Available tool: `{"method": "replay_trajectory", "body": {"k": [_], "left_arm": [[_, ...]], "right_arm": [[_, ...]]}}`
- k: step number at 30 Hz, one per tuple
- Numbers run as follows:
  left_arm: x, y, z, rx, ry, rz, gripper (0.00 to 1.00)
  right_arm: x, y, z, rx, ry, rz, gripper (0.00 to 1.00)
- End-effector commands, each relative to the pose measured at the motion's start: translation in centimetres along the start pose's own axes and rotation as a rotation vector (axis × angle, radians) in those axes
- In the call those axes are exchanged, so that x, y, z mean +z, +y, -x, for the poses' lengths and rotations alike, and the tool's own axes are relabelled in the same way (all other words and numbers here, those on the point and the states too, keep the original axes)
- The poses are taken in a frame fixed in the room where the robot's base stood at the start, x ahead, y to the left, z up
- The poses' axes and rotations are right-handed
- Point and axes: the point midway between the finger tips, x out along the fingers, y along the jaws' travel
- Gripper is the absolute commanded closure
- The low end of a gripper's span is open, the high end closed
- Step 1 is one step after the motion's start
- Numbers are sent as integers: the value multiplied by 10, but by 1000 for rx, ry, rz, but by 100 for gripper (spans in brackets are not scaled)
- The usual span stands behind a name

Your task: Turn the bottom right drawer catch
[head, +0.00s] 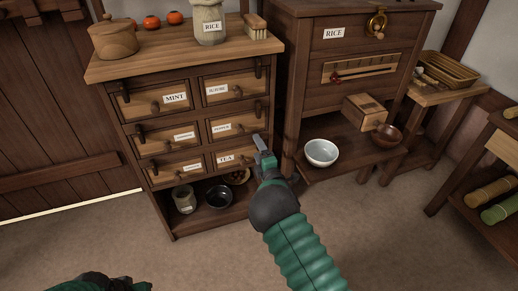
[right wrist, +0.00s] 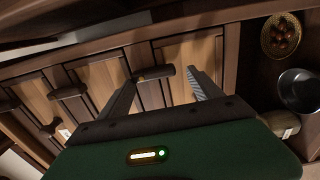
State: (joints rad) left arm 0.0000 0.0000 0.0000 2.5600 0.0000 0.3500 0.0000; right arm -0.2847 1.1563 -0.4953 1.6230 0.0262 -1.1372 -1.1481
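The wooden drawer cabinet (head: 213,188) stands at centre left in the head view, with two columns of drawers. The bottom right drawer (head: 224,159) carries a TEA label. My right gripper (head: 262,143) is in front of its right end and hides part of it. In the right wrist view my gripper (right wrist: 160,74) is open, with a dark catch (right wrist: 153,73) between its fingertips. That catch crosses the edge between two drawer fronts; whether a finger touches it I cannot tell. At the lower left edge of the head view, only part of my left arm shows.
The floor in front is clear.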

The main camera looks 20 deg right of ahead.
Motion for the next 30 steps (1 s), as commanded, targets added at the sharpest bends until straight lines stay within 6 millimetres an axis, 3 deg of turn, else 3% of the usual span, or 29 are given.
{"method": "replay_trajectory", "body": {"k": [10,14,17,24,30], "left_arm": [[0,0,1,0,0,0,69],[-2,0,9,0,0,0,69],[-5,0,22,0,0,0,69],[-12,0,50,0,0,0,69],[-15,0,63,0,0,0,69]], "right_arm": [[2,4,0,8,-4,-1,18],[2,7,12,6,-5,-2,18],[2,9,34,4,-6,-2,18],[1,7,106,0,-4,-1,18],[1,3,152,1,-4,0,18]]}}
